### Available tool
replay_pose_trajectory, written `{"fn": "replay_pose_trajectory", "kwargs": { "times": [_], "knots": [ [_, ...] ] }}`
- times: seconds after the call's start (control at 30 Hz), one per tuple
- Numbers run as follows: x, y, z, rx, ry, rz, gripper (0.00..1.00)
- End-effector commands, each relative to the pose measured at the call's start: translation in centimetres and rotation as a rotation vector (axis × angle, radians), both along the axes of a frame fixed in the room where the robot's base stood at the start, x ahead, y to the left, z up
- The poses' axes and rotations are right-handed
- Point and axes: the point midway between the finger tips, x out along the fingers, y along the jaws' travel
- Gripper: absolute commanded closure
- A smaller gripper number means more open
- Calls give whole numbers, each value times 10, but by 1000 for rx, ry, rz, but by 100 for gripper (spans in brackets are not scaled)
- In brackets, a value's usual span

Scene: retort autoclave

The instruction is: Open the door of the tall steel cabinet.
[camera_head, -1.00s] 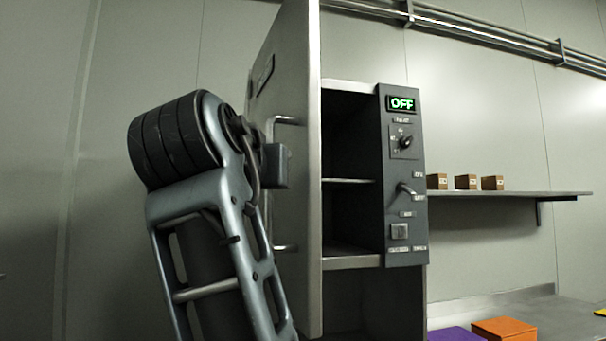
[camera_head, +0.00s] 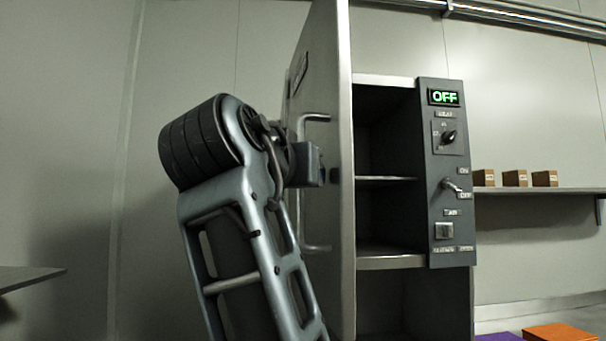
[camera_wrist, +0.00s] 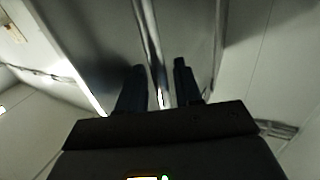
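The tall steel cabinet (camera_head: 388,262) stands in the head view with its shelved inside showing. Its door (camera_head: 346,200) stands swung wide open, edge towards me, its outer face to the left. The long bar handle (camera_head: 316,248) is on that outer face, its middle hidden behind my gripper. In the wrist view the handle bar (camera_wrist: 150,35) runs between the two dark fingers of my gripper (camera_wrist: 160,72). The fingers are apart, with some room beside the bar, so my gripper looks open around the handle.
A control panel (camera_head: 447,215) reading OFF is right of the cabinet's opening. A wall shelf (camera_head: 540,191) with small brown boxes (camera_head: 515,178) is further right. An orange box (camera_head: 558,333) and a purple one (camera_head: 497,337) are low right. A grey surface (camera_head: 28,277) juts in at left.

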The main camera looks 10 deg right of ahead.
Motion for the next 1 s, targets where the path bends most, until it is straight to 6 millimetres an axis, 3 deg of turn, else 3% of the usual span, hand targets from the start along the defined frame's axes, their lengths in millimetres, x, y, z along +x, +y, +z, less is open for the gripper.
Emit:
{"fn": "replay_pose_trajectory", "kwargs": {
  "times": [0.17, 0.6, 1.0],
  "knots": [
    [-6, 4, -2, 0, 0, 1, 66],
    [-58, 37, -2, 1, -1, 1, 66],
    [-65, 41, 0, 0, 0, 0, 66]
  ]
}}
